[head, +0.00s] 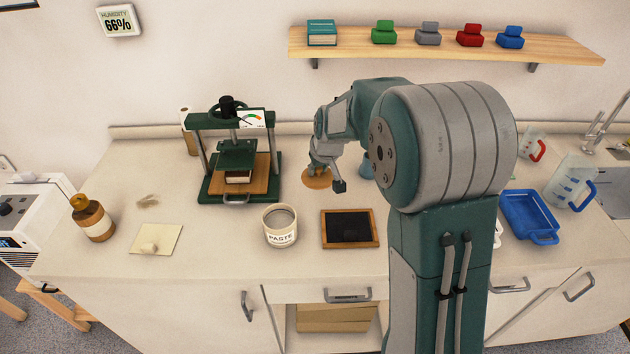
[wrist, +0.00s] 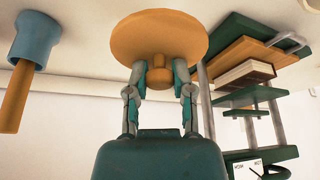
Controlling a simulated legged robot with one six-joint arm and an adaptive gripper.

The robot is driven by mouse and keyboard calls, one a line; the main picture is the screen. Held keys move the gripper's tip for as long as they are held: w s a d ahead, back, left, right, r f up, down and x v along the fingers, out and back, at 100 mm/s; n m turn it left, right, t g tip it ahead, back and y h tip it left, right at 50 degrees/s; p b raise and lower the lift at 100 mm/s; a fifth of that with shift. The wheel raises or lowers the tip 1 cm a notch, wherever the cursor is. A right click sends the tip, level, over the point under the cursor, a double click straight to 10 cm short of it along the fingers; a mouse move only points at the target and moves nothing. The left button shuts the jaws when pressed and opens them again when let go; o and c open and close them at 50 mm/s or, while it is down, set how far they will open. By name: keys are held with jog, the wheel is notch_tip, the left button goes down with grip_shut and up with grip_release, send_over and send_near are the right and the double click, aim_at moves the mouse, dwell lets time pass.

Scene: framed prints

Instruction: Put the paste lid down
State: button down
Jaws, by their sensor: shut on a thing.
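The paste lid is a round tan wooden disc (head: 314,181) with a knob, behind the paste pot on the counter. My gripper (head: 319,166) points down over it. In the wrist view, my gripper's fingers (wrist: 160,76) are shut on the knob of the lid (wrist: 160,36), one on each side. The disc lies level, at or just above the counter; I cannot tell whether it touches. The cream paste pot (head: 281,227) stands open in front and to the left of the lid.
A green press (head: 239,160) holding a book stands left of the lid. A dark framed slate (head: 349,229) lies in front. A blue object with an orange handle (wrist: 34,40) is close beside the lid. A blue tray (head: 529,213) sits at right. Bare counter separates pot and press.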

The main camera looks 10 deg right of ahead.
jog(key=w+f, duration=0.4)
jog(key=f, duration=0.1)
jog(key=shift+w+f, duration=0.1)
jog(key=shift+f, duration=1.6)
jog(key=shift+f, duration=0.1)
jog(key=shift+c, duration=2.4)
grip_release()
